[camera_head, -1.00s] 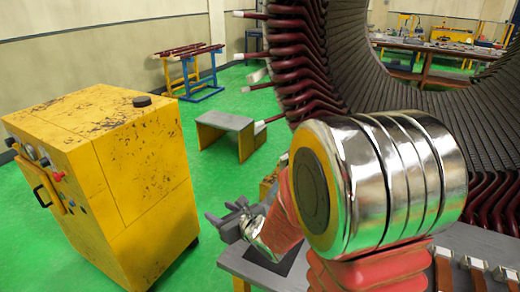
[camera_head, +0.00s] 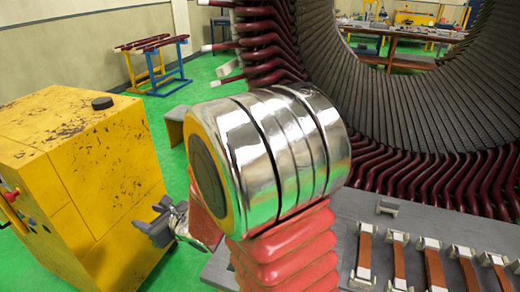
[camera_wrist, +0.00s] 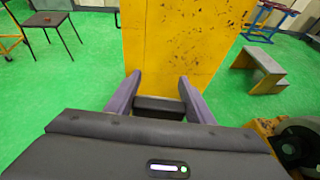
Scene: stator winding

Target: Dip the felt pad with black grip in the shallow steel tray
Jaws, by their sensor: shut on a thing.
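My gripper (camera_head: 160,225) is at the left of centre in the head view, low beside the yellow cabinet and pointing left. In the wrist view, its two fingers (camera_wrist: 159,84) stand apart around a dark block (camera_wrist: 158,104), gripped between them. The block looks like the black grip of the felt pad. The felt face itself is hidden, and the block is hard to make out in the head view. I cannot make out the shallow steel tray in either current view.
A worn yellow cabinet (camera_head: 80,190) stands at left, and fills the wrist view's centre ahead of the fingers. A grey bench (camera_head: 440,235) with several copper-coloured strips lies at right. The large stator (camera_head: 400,110) rises behind it. Green floor is open around the cabinet.

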